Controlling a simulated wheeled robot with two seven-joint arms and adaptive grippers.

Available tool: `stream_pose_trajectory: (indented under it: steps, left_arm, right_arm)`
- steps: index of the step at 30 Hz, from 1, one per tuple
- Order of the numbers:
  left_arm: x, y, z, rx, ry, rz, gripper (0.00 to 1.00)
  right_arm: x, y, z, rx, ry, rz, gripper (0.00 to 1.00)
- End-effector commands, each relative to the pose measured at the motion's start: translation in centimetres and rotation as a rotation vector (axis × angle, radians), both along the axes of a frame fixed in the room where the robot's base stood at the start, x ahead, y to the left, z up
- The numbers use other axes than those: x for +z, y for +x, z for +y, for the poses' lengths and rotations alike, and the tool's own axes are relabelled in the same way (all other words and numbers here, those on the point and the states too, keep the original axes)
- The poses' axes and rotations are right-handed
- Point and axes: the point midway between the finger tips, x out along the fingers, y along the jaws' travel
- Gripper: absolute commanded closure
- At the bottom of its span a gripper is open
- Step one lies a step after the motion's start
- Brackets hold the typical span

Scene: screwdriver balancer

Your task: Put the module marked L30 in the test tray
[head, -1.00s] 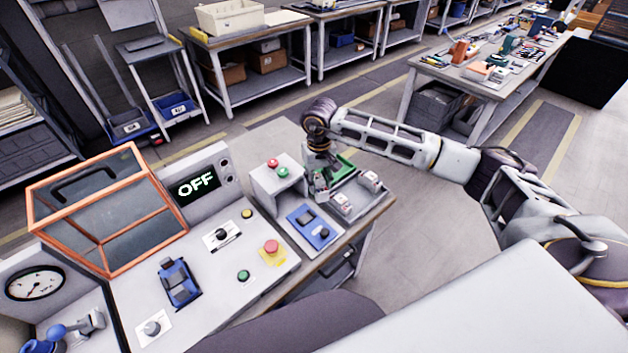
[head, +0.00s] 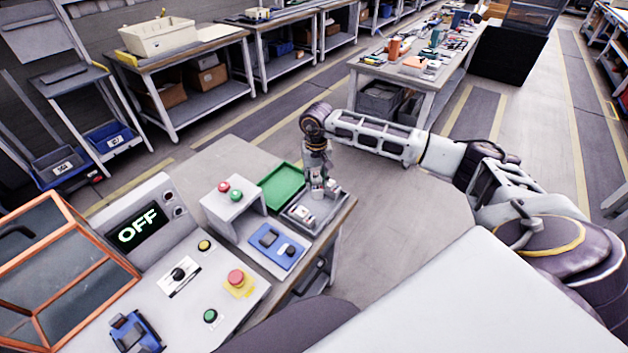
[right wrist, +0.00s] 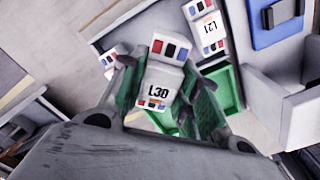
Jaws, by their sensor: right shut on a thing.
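The L30 module (right wrist: 160,82), white with red, blue and dark blocks at one end, is between the fingers of my right gripper (right wrist: 155,92) in the right wrist view. The gripper is shut on it. In the head view my right gripper (head: 318,184) points down at the far side of a small grey tray (head: 296,221), beside a green tray (head: 281,186). The gripper hides most of the L30 module there; I cannot tell its height. The L21 module (right wrist: 208,33) and another white module (right wrist: 108,62) lie nearby. Which tray is the test tray is not labelled. My left gripper is out of view.
A control panel with an OFF display (head: 138,232) and an orange-framed box (head: 60,275) are further left. The floor right of the bench is clear.

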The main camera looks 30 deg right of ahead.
Motion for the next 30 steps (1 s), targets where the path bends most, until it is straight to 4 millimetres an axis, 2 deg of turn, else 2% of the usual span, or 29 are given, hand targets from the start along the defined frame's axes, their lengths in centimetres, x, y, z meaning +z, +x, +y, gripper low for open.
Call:
stream_pose_trajectory:
  steps: [11,24,30]
  left_arm:
    - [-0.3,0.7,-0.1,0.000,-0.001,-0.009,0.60]
    - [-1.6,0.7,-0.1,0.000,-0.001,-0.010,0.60]
    - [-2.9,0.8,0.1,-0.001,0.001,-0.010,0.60]
  right_arm:
    - [-0.8,0.0,0.0,0.001,-0.001,0.000,1.00]
    - [-4.3,-0.1,0.1,0.002,-0.001,0.001,1.00]
    - [-5.6,0.0,0.0,0.002,-0.001,-0.001,1.00]
